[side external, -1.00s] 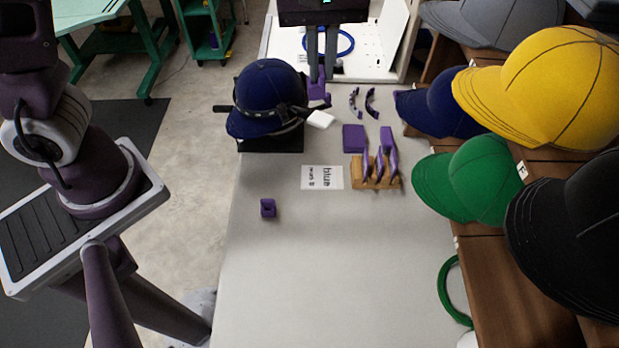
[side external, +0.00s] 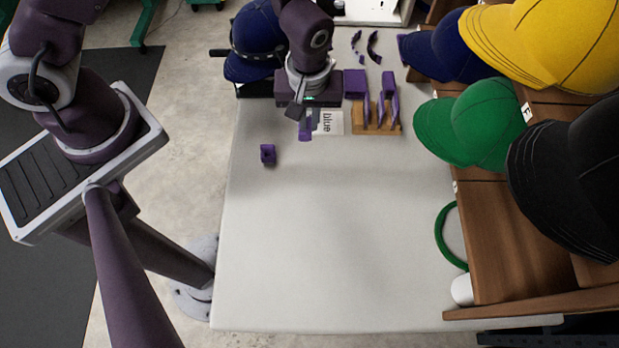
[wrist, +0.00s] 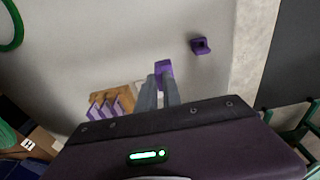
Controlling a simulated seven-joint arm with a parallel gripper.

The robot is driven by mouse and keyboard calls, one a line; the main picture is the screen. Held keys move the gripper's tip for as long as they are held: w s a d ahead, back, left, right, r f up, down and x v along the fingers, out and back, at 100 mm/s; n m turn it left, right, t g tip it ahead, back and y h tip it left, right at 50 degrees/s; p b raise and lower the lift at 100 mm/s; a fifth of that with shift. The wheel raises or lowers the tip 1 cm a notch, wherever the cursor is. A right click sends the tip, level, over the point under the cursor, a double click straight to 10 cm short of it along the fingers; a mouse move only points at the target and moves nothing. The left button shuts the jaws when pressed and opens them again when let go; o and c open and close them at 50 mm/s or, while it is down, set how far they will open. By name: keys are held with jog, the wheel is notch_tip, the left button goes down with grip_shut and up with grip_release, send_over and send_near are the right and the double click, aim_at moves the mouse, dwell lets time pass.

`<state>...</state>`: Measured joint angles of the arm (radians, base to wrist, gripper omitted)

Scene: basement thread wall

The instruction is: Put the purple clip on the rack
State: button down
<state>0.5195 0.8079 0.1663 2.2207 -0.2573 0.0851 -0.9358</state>
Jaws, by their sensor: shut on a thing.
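My gripper (side external: 305,128) is shut on a purple clip (side external: 305,136) and holds it over the table, left of the wooden rack. In the wrist view the purple clip (wrist: 164,69) sits between the tips of my gripper (wrist: 163,82). The small wooden rack (side external: 388,130) has several upright purple pieces (side external: 367,110) in it. In the wrist view the rack (wrist: 126,96) shows left of the fingers, partly hidden by my gripper body.
A loose purple bracket (side external: 268,155) lies on the table at the left. A printed card (side external: 333,122) lies beside the rack. A blue cap (side external: 255,42) stands behind. Shelves with caps (side external: 465,120) line the right. The front table is clear.

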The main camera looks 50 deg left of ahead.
notch_tip(320, 180, down, 10)
jog(key=shift+f, duration=0.15)
jog(key=shift+f, duration=0.1)
jog(key=c, duration=1.5)
grip_release()
